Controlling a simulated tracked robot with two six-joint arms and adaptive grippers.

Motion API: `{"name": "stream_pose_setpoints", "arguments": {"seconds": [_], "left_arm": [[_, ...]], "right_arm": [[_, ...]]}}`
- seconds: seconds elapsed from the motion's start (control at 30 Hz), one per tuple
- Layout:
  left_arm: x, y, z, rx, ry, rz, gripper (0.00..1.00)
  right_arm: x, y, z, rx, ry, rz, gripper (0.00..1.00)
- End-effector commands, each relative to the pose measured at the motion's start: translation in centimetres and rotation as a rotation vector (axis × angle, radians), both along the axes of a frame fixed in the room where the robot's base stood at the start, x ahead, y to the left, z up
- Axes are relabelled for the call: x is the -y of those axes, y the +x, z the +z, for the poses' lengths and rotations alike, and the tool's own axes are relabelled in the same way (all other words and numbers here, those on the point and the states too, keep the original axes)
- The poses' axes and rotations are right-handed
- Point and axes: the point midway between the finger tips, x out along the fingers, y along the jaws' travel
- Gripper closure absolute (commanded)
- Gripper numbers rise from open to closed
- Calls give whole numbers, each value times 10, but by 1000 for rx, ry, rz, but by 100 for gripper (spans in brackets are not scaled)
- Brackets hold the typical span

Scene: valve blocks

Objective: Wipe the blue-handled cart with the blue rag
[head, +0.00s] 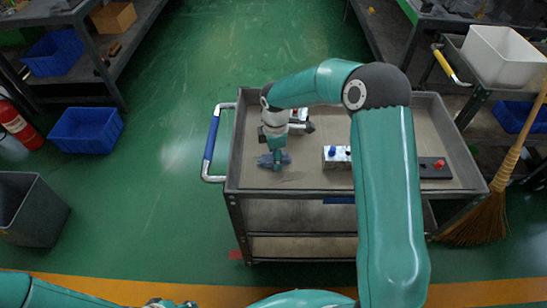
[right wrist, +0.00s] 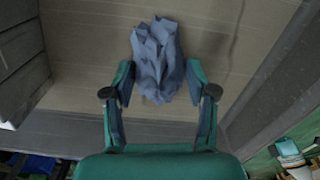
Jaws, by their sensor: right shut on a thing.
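The cart is a grey metal trolley with a raised rim (head: 285,190) and a blue handle (head: 212,138) on its left end. My right gripper (head: 277,161) is low over the left part of the cart's top. It is shut on the crumpled blue rag (head: 265,160). In the right wrist view the rag (right wrist: 158,50) sits between the two fingers (right wrist: 158,82) and bulges out beyond them against the tan cart top. Whether all of the rag touches the surface cannot be told.
A broom (head: 482,215) leans at the cart's right. Bare cart top lies around the rag.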

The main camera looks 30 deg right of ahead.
Motion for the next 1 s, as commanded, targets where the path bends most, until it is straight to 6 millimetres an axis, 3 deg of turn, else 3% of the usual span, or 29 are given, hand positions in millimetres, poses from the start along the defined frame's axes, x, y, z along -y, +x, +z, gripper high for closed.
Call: {"name": "stream_pose_setpoints", "arguments": {"seconds": [0.53,1.0], "left_arm": [[0,0,16,0,0,0,60],[0,0,16,0,0,0,60]], "right_arm": [[20,31,0,-2,0,1,71],[2,41,2,-1,0,1,71]]}}
